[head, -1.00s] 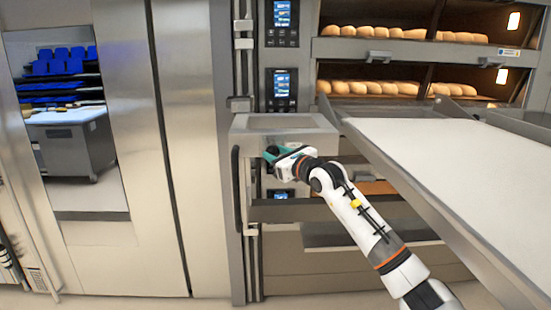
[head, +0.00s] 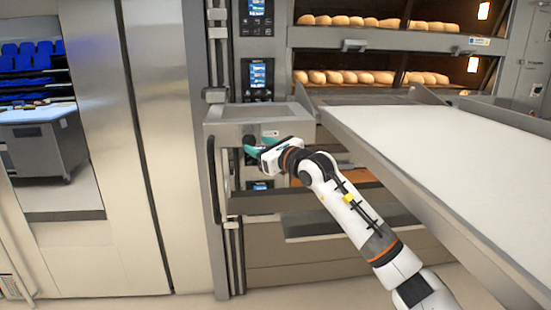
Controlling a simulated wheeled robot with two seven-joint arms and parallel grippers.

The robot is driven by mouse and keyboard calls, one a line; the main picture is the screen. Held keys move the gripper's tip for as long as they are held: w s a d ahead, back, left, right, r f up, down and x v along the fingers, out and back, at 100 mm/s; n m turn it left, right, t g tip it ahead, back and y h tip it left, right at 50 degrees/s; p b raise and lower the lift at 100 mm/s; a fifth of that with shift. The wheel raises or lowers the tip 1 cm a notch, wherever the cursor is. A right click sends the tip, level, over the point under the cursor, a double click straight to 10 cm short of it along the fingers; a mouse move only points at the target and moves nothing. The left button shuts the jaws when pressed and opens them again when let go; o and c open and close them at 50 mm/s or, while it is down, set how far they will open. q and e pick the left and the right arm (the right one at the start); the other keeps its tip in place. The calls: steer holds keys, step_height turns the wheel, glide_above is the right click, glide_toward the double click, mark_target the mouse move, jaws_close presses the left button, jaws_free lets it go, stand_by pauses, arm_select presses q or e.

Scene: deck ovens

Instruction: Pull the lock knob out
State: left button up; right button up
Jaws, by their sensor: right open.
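A metal loader frame with a shallow tray-like top (head: 225,114) stands in front of the oven's control column. A small dark round part, seemingly the lock knob (head: 249,140), shows on the front face below that top. My right gripper (head: 254,148), with teal fingers, is at this face, right at the dark part. Its fingers are open. They partly cover the knob, and I cannot tell whether they touch it or how far out it stands. My left gripper is not in view.
A long white loading belt (head: 450,150) in a metal frame slopes across the right. A dark vertical handle (head: 212,178) is on the loader's left side. Lit ovens with bread loaves (head: 350,77) are behind. Steel doors (head: 150,150) fill the left, with a grey cart (head: 45,145) beyond.

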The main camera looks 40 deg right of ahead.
steer(key=s+b, duration=0.3)
steer(key=s, duration=0.5)
steer(key=shift+s+d, duration=0.15)
steer(key=shift+d, duration=0.05)
